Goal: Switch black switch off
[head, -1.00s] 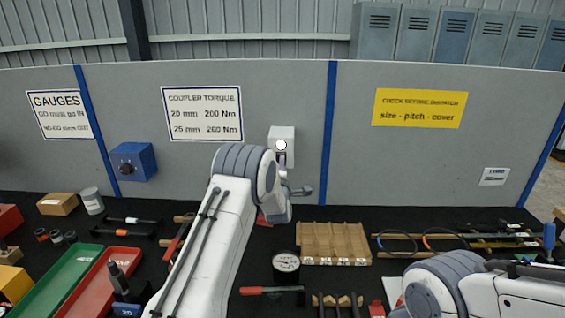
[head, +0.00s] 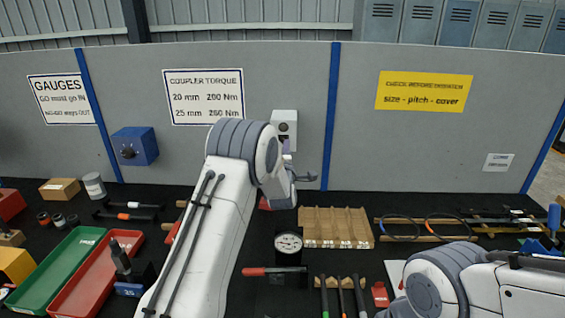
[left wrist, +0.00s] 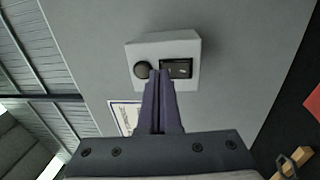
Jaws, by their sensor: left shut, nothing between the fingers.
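A white switch box (head: 285,118) is fixed to the grey panel, above the bench. In the left wrist view the box (left wrist: 165,47) carries a black rocker switch (left wrist: 182,68) and a dark round knob (left wrist: 142,70) beside it. My left gripper (head: 287,146) reaches up to the lower part of the box, partly hidden by my own arm. In the left wrist view its purple fingers (left wrist: 160,73) are shut and empty. Their tips overlap the switch's edge nearest the knob; I cannot tell whether they touch it. My right gripper is out of view; only my right arm shows at lower right.
A blue box with a knob (head: 134,147) is on the panel to the left. Below lie a wooden tray (head: 335,228), a dial gauge (head: 289,242), a red tray (head: 97,275), a green tray (head: 58,270) and several tools on the black bench.

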